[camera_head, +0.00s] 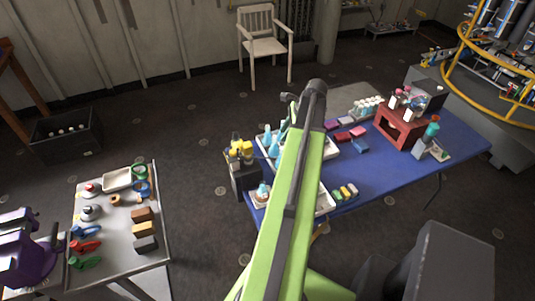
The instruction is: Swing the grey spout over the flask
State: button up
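I cannot pick out a grey spout for certain. At the table's right end a small grey object (420,148) stands beside a teal-topped item (432,130); both are too small to make out. My arm reaches up the middle of the picture over the table. Its dark far end shows, but no gripper fingers can be made out.
The blue table (385,180) also bears a red stand (398,127), colored blocks and a white rack (367,105). A grey cart (125,245) with tools and blocks stands at left. A black crate (66,137) and a chair (262,45) stand behind. Open floor lies between cart and table.

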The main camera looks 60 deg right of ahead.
jog(key=b+x, duration=1.6)
jog(key=x, duration=0.1)
jog(key=shift+w+f, duration=0.15)
jog(key=shift+f, duration=0.05)
grip_shut()
dwell(0.7)
